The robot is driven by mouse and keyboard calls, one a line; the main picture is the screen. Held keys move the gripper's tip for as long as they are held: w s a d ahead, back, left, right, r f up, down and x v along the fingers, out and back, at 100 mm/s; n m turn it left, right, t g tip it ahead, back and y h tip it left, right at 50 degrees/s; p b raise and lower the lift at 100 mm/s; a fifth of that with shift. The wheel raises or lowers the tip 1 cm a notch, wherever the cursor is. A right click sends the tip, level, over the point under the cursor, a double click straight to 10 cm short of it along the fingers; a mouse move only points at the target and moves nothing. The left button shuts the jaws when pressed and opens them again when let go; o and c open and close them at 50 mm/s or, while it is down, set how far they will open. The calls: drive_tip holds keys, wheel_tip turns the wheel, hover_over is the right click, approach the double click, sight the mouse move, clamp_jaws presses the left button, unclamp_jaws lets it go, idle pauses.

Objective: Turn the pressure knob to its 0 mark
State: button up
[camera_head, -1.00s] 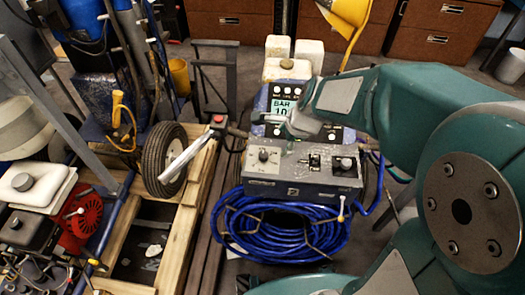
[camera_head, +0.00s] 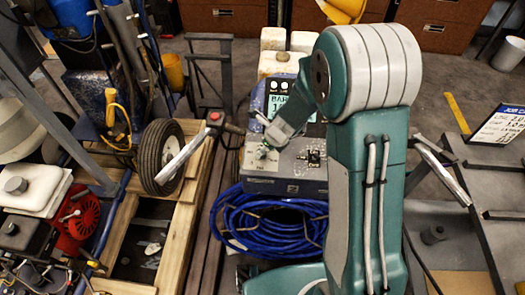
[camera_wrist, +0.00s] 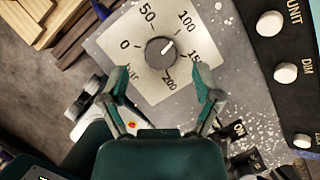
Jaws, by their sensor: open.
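The pressure knob (camera_wrist: 160,52) is a dark round knob on a pale square dial plate (camera_wrist: 118,62) marked 0, 50, 100, 150 and 200, with "bar" partly readable. Its white pointer line points up and right, between 100 and 150 and closer to 100. The 0 mark is left of the knob in the wrist view. My gripper (camera_wrist: 155,85) is open, with its fingers apart below the knob in that view and nothing between them. In the head view, my gripper (camera_head: 268,143) is over the left of the grey control box (camera_head: 290,186) and partly hides the knob.
A black panel (camera_wrist: 285,60) with white buttons lies right of the dial in the wrist view. Black switches (camera_wrist: 245,160) sit below right. A blue hose coil (camera_head: 265,225) lies in front of the box. A red-tipped lever (camera_head: 213,118) stands at left.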

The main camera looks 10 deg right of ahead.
drive_tip(key=shift+x, duration=1.55)
drive_tip(key=shift+c, duration=0.3)
clamp_jaws()
drive_tip(key=shift+d+n, duration=0.1)
drive_tip(key=shift+n, duration=0.3)
drive_tip(key=n+g, duration=0.1)
drive_tip(key=n, duration=0.1)
drive_tip(key=n+g+y, duration=0.1)
drive_tip(key=n, duration=0.2)
drive_tip(key=shift+w, duration=0.15)
drive_tip(key=n+g, duration=0.1)
drive_tip(key=n, duration=0.2)
drive_tip(key=n+g, duration=0.1)
drive_tip(key=n, duration=0.2)
drive_tip(key=shift+w+n, duration=0.15)
drive_tip(key=shift+n, duration=0.25)
drive_tip(key=n+g, duration=0.1)
drive_tip(key=n, duration=0.2)
drive_tip(key=n+g+h, duration=0.1)
drive_tip(key=n, duration=0.2)
drive_tip(key=shift+w, duration=0.15)
drive_tip(key=n+h, duration=0.1)
drive_tip(key=n, duration=0.2)
drive_tip(key=n+g+h, duration=0.1)
drive_tip(key=n, duration=0.1)
drive_tip(key=shift+w+n, duration=0.1)
drive_tip(key=shift+n, duration=0.3)
